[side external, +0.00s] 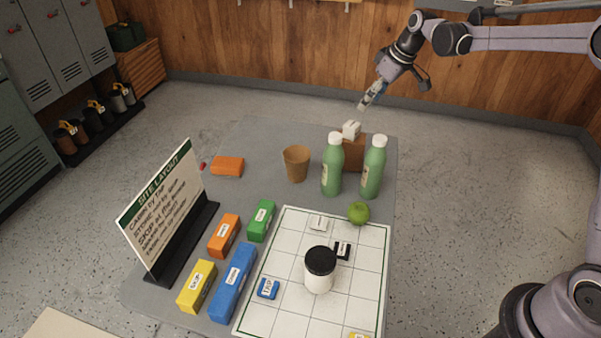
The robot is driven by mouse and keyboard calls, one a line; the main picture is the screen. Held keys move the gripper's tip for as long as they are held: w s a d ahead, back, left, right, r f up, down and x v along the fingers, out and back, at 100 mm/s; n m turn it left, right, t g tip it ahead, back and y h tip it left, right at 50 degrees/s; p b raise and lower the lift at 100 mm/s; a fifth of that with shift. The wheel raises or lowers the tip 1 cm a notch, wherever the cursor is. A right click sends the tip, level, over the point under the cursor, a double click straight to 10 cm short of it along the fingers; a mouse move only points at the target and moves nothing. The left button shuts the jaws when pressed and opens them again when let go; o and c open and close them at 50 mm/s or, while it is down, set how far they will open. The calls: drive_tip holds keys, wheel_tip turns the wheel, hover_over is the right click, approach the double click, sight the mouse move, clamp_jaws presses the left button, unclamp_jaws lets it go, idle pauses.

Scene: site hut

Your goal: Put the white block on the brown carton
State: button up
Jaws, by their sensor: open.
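A small white block (351,130) sits on top of the brown carton (354,154) at the back of the grey table. The carton is partly hidden behind two green bottles. My gripper (363,105) is above and slightly right of the white block, with a gap between them. It is open and empty. A flat white piece with a dark label (318,223) lies on the white grid board (262,312).
Two green bottles with white caps (332,168) (374,170) stand in front of the carton. A brown cup (296,163), green apple (359,213), black-lidded white jar (319,272), several coloured blocks (232,283) and a sign (160,205) stand nearby. The table's back left is mostly clear.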

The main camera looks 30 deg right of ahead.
drive_tip(key=s+a+r+m+t+h, duration=0.1)
drive_tip(key=s+a+r, duration=0.2)
drive_tip(key=s, duration=0.5)
drive_tip(key=s+a+r+m, duration=0.1)
drive_tip(key=s+a+r, duration=0.2)
drive_tip(key=s, duration=0.5)
drive_tip(key=s+a+f+m+t, duration=0.1)
drive_tip(key=s+f, duration=0.1)
drive_tip(key=s, duration=0.4)
drive_tip(key=s+a+f+m+t, duration=0.1)
drive_tip(key=s+f, duration=0.2)
drive_tip(key=s, duration=0.4)
drive_tip(key=shift+s+h, duration=0.25)
drive_tip(key=shift+h, duration=0.05)
